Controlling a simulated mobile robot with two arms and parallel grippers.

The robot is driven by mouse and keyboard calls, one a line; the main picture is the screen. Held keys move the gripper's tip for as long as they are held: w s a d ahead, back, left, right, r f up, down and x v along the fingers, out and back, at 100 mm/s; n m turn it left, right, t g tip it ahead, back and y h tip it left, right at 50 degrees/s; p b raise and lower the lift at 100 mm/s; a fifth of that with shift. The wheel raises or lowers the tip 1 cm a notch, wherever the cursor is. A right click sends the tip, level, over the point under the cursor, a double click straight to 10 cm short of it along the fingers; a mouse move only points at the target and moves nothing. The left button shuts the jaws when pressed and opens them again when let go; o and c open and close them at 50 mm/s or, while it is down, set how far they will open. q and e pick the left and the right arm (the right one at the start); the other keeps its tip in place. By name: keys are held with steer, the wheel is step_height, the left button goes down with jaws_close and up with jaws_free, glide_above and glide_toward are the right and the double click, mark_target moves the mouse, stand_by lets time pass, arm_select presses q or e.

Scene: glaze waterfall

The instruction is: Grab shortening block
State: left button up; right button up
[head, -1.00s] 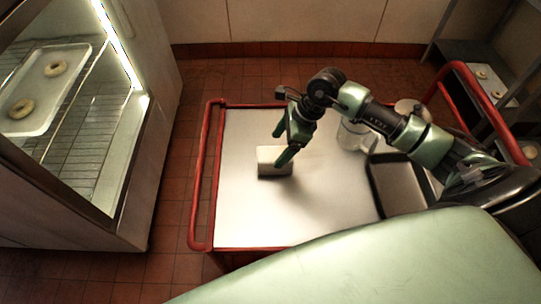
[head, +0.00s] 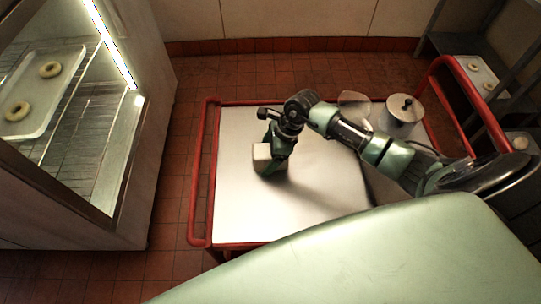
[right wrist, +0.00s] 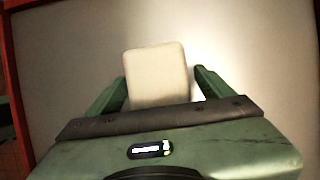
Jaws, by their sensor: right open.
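The shortening block (head: 262,158) is a pale, cream block with rounded edges on the metal cart top (head: 235,205), towards its left side. My right gripper (head: 274,160) is over the block in the head view and hides part of it. In the right wrist view the block (right wrist: 156,76) lies between the two green fingers of the right gripper (right wrist: 158,88), which are open. A gap shows between the block and the right finger; the left finger is close to the block's side. My left gripper is not in view.
A lidded metal pot (head: 404,112) stands at the cart's back right. Red rails (head: 205,165) edge the cart. A lit cabinet (head: 75,140) with a tray of ring-shaped dough (head: 45,85) stands at the left. The cart's front left is clear.

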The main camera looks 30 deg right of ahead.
steer(key=shift+f+b, duration=0.25)
steer(key=shift+b, duration=0.1)
stand_by(0.4)
steer(key=shift+w, duration=0.1)
jaws_close()
